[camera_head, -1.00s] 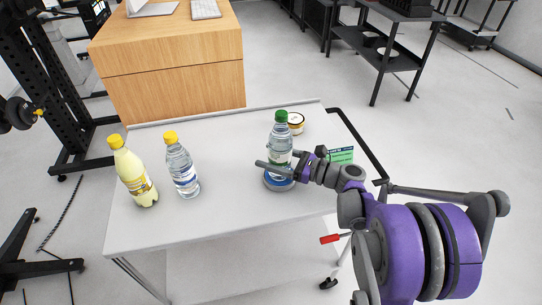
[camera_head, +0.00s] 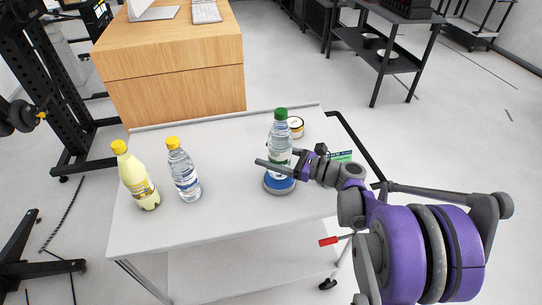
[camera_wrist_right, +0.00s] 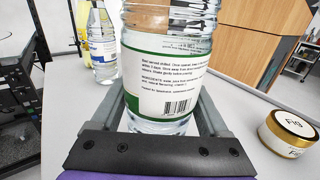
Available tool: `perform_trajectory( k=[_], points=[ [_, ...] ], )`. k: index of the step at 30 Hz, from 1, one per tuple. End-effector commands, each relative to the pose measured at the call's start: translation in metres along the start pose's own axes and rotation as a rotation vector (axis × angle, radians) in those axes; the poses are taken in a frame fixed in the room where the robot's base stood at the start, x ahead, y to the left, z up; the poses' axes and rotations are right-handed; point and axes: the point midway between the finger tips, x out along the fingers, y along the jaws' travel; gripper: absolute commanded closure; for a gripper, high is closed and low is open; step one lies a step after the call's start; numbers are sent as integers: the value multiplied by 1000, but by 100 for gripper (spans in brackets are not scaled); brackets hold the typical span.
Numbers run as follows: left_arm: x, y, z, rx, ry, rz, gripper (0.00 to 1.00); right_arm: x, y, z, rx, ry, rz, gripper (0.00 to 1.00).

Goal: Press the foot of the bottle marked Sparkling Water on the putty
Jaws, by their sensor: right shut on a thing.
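A clear bottle with a green cap (camera_head: 281,128) stands upright in the grip of my right gripper (camera_head: 265,156); in the wrist view its green-and-white label (camera_wrist_right: 165,85) shows fine print and a barcode, and no product name is readable. The gripper's fingers lie on both sides of its lower part. Below it on the table is a round grey base with a blue top (camera_head: 279,184), perhaps the turntable with the putty. The bottle's foot is over or close to the blue top; I cannot tell whether they touch. My left gripper is not in view.
On the white table (camera_head: 232,205) stand a yellow bottle (camera_head: 136,178) and a clear yellow-capped bottle (camera_head: 183,172) at left. A gold-lidded jar (camera_head: 296,127) is behind the held bottle. A green card (camera_head: 341,156) lies right of it. The table's front middle is clear.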

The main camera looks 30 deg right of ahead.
Motion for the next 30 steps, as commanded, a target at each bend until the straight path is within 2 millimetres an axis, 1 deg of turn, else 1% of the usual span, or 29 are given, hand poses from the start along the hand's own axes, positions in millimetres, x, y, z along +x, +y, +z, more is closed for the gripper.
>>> perform_trajectory(
  k=[1, 16, 30],
  points=[
    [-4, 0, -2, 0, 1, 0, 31, 0, 0, 6, 0, -2, 0, 100],
    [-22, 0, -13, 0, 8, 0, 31, 0, 0, 34, 1, -3, -1, 100],
    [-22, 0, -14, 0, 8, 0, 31, 0, 0, 35, 1, -3, -1, 100]
  ],
)
